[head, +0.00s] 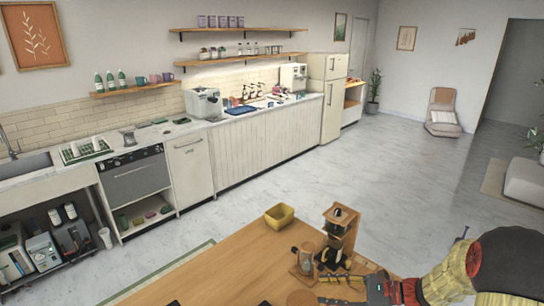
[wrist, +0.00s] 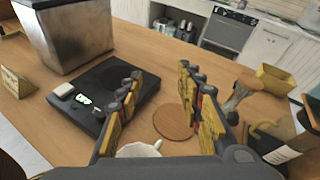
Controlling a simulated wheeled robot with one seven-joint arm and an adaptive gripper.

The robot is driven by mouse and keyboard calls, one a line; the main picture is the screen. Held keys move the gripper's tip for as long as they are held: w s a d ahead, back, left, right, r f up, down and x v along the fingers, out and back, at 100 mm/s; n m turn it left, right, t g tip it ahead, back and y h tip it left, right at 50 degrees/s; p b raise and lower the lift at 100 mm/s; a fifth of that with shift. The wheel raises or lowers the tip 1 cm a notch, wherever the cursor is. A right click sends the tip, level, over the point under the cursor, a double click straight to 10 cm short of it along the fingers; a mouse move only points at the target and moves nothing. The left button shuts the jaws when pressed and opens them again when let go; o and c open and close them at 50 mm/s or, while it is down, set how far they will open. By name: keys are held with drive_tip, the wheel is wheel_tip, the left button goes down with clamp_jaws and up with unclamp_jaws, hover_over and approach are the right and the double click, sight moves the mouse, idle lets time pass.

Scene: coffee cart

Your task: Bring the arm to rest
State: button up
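My gripper (wrist: 163,92) is in the wrist view with its two yellow-and-black fingers spread wide, one on each side, and nothing between the tips. In the head view my gripper (head: 345,290) is low at the right, over the wooden table (head: 235,262). My arm (head: 445,280) reaches in from the lower right corner. A white cup (wrist: 140,149) shows at the bottom of the wrist view, partly hidden by the gripper's body. A round brown coaster (wrist: 177,121) lies on the table between the fingers as seen from the wrist.
A black scale (wrist: 97,97) and a metal container (wrist: 65,35) are left of the fingers. A glass carafe (wrist: 240,92), a yellow bin (wrist: 274,79) and a wooden brewing stand (head: 340,235) are close by. The floor (head: 300,185) beyond the table is clear.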

drive_tip(key=s+a+r+n+g+h, duration=0.35)
drive_tip(key=s+r+n, duration=0.2)
drive_tip(key=s, duration=0.25)
drive_tip(key=s+d+r+n+t+h+b, duration=0.1)
drive_tip(key=s+d+r+n+t+h, duration=0.1)
drive_tip(key=s+r+n+h, duration=0.2)
drive_tip(key=s+d+r+n+t+h+b, duration=0.1)
drive_tip(key=s+d+r+n+t+h, duration=0.1)
drive_tip(key=s+n+h, duration=0.4)
drive_tip(key=s+d+r+n, duration=0.1)
drive_tip(key=s+r+n, duration=0.1)
drive_tip(key=s+n, duration=0.2)
drive_tip(key=shift+s+d+r, duration=0.25)
drive_tip(key=shift+s+d, duration=0.05)
drive_tip(key=shift+s, duration=1.1)
